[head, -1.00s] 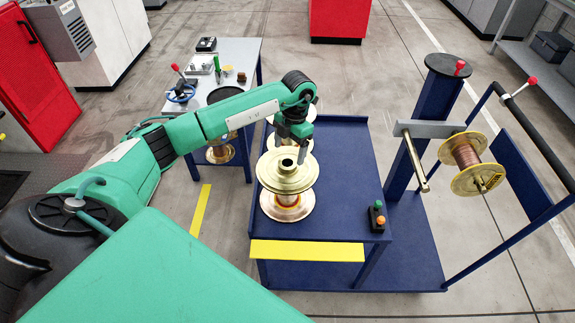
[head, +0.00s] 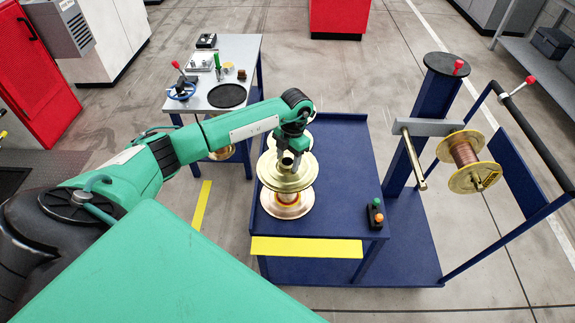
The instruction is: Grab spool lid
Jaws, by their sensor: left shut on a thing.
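A brass spool lid (head: 268,178) is the top disc of a copper-wound spool (head: 288,205) on the blue table. My left gripper (head: 288,163) is right over the middle of the lid, pointing down, shut on the lid's raised dark hub. The lid looks level, and I cannot tell whether it is clear of the spool beneath. My right gripper is not in view.
The blue table (head: 345,170) has free room right of the spool and a small button box (head: 375,214) at its right edge. A carousel post (head: 430,125) carries another spool (head: 464,153) at right. A grey bench (head: 240,60) with tools stands behind.

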